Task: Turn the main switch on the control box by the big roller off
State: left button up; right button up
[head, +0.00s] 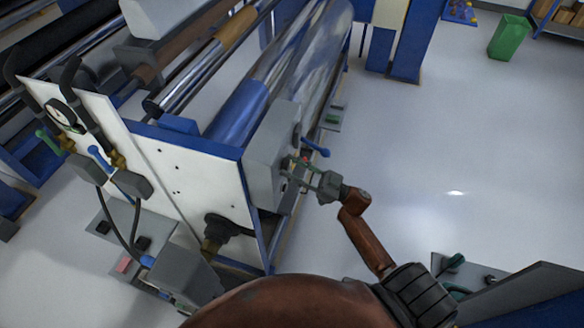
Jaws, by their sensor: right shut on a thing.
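The grey control box (268,150) is on the end of the big roller (318,62), at the corner of the white machine panel. My right gripper (294,174) reaches in from the right to the box's right-hand face. It is shut on a small part there, which I take to be the main switch. The fingers mostly hide this part, and its turned position cannot be made out. A small red part (306,160) shows just above the fingers. A blue lever (316,147) sticks out from the box above the gripper. My left gripper is not in view.
The white panel (188,185) carries a gauge (61,115), hoses and blue and green levers on the left. A grey unit (185,275) stands at the lower left. The floor (450,140) to the right is clear up to a green bin (509,37).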

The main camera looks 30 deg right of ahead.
jog(key=n+g+y+b, duration=0.1)
jog(key=n, duration=0.1)
jog(key=n+g+b, duration=0.1)
jog(key=n+b, duration=0.1)
jog(key=n, duration=0.1)
jog(key=shift+d+f+y, duration=0.1)
jog(key=shift+f+y, duration=0.1)
jog(key=shift+y, duration=0.2)
jog(key=n+g+b, duration=0.1)
jog(key=n, duration=0.1)
jog(key=n+g+b, duration=0.1)
jog(key=n+b, duration=0.1)
jog(key=n, duration=0.1)
jog(key=shift+w+y, duration=0.1)
jog(key=shift+y, duration=0.3)
jog(key=n+g+b, duration=0.2)
jog(key=n, duration=0.2)
jog(key=shift+r+b, duration=0.15)
jog(key=shift+b, duration=0.15)
jog(key=shift+r+n+g+b, duration=0.15)
jog(key=shift+n+g+b, duration=0.65)
jog(key=shift+n, duration=1.1)
jog(key=shift+n+h, duration=0.3)
jog(key=o, duration=1.2)
jog(key=shift+d, duration=0.1)
jog(key=shift+c, duration=0.2)
